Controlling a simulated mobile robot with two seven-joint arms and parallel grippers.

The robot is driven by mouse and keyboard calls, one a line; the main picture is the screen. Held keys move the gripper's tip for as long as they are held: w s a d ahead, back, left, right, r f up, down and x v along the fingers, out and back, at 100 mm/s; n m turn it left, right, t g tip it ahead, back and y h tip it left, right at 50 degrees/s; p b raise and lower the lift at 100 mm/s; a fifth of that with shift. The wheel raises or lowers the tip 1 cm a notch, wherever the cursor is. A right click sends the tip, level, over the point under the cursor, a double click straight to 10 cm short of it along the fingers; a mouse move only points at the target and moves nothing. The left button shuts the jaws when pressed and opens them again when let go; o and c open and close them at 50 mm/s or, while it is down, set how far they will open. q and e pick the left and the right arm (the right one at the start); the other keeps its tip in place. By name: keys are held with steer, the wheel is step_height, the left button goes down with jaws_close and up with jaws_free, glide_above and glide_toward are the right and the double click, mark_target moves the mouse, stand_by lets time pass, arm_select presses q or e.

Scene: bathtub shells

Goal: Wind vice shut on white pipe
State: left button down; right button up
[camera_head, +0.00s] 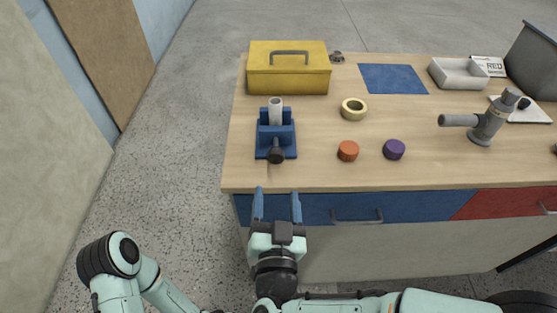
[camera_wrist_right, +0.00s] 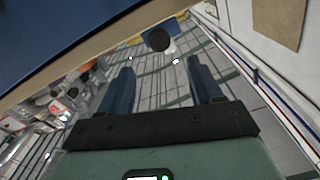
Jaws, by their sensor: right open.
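The blue vice (camera_head: 263,140) stands near the left end of the wooden bench. A white pipe (camera_head: 276,110) stands upright between its jaws; I cannot tell if both jaws touch it. The vice's dark round handle knob (camera_head: 276,155) faces the front edge. In the right wrist view the knob (camera_wrist_right: 158,39) is beyond the fingertips. My right gripper (camera_head: 277,191), with blue fingers, is open and empty just in front of the bench edge, short of the knob. It also shows in the right wrist view (camera_wrist_right: 160,62). My left gripper is out of view.
A yellow toolbox (camera_head: 288,75) stands behind the vice. A tape roll (camera_head: 353,109), an orange cap (camera_head: 348,150) and a purple cap (camera_head: 394,149) lie to its right. A grey tool (camera_head: 488,125) stands farther right. A blue drawer (camera_head: 350,208) is below the bench edge.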

mark_target(276, 160)
steer(key=w+b, duration=0.1)
steer(key=w, duration=0.9)
steer(key=shift+w, duration=0.2)
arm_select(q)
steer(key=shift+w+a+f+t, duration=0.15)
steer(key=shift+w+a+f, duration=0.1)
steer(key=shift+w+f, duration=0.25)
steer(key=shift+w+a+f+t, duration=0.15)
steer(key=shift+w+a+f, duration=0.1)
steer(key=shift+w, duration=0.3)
arm_select(e)
steer(key=c, duration=1.1)
steer(key=shift+o, duration=0.2)
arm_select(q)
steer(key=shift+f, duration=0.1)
arm_select(e)
steer(key=shift+f, duration=0.1)
